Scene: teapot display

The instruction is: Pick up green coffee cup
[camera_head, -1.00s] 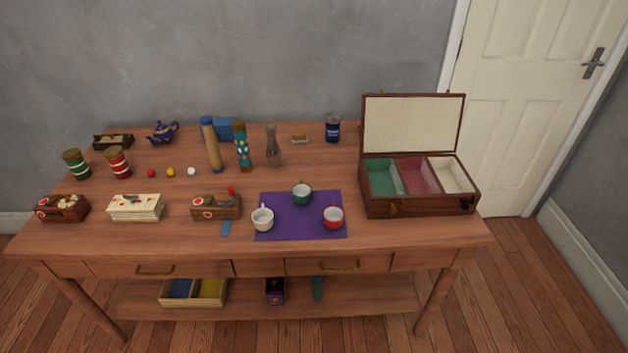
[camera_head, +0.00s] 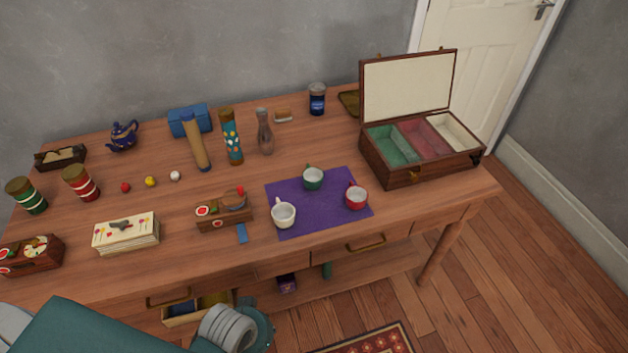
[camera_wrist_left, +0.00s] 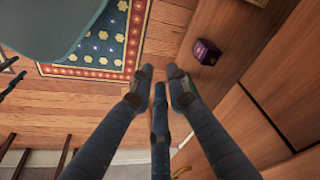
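The green coffee cup (camera_head: 313,178) stands upright at the back of a purple mat (camera_head: 322,215) on the wooden table, in the head view. A white cup (camera_head: 284,214) and a red cup (camera_head: 356,197) stand on the same mat, nearer its front. My left gripper (camera_wrist_left: 159,82) shows in the left wrist view with its fingers apart and nothing between them. It is over the floor, away from the cups. My right gripper is in no view.
An open wooden box (camera_head: 415,177) with coloured compartments stands right of the mat. A glass vase (camera_head: 265,133) and several tall items stand behind to the left. A small wooden box (camera_head: 223,215) is left of the mat. A purple box (camera_wrist_left: 206,52) shows in the wrist view.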

